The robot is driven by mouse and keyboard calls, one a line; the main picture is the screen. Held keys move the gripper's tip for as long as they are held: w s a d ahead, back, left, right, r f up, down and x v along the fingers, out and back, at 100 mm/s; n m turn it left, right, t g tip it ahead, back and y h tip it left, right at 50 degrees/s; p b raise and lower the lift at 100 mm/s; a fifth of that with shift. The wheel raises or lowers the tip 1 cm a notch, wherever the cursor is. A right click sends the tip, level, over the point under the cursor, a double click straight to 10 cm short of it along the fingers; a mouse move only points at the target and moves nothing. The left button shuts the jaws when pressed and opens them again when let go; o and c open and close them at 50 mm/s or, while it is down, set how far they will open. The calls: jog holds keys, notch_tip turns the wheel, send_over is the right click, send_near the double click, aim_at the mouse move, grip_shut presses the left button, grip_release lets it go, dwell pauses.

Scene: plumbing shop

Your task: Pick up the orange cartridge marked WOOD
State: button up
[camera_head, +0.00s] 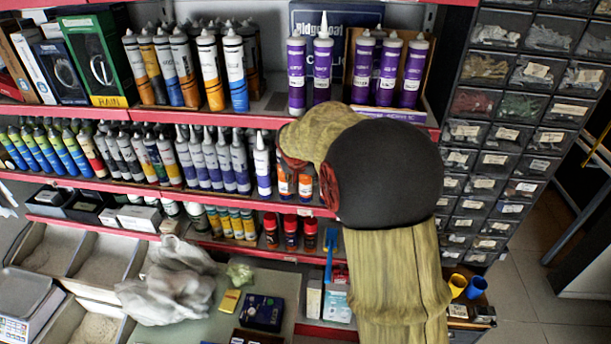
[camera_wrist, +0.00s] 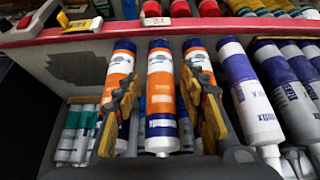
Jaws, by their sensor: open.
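Several cartridges with orange and white labels and dark blue ends stand side by side on the middle shelf. In the wrist view, the middle orange cartridge (camera_wrist: 161,80) lies between the two fingers of my gripper (camera_wrist: 161,98), which is open. A second orange cartridge (camera_wrist: 122,66) is partly behind the left finger, and a third (camera_wrist: 196,52) is partly behind the right finger. I cannot read the word WOOD on any of them. In the head view, two orange cartridges (camera_head: 305,187) show beside my arm, which hides the gripper.
White and purple-blue cartridges (camera_wrist: 248,92) stand close on the right in the wrist view. The red shelf edge (camera_wrist: 95,34) runs across the top there, with red-capped containers (camera_wrist: 181,9) beyond. In the head view, purple cartridges (camera_head: 296,75) stand on the shelf above.

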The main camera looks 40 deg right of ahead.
jog(key=w+d+f+p, duration=0.1)
jog(key=w+d, duration=0.3)
jog(key=d, duration=0.1)
jog(key=shift+w, duration=0.2)
jog(key=shift+d, duration=0.1)
jog(key=shift+c, duration=1.1)
jog(key=c, duration=0.8)
grip_shut()
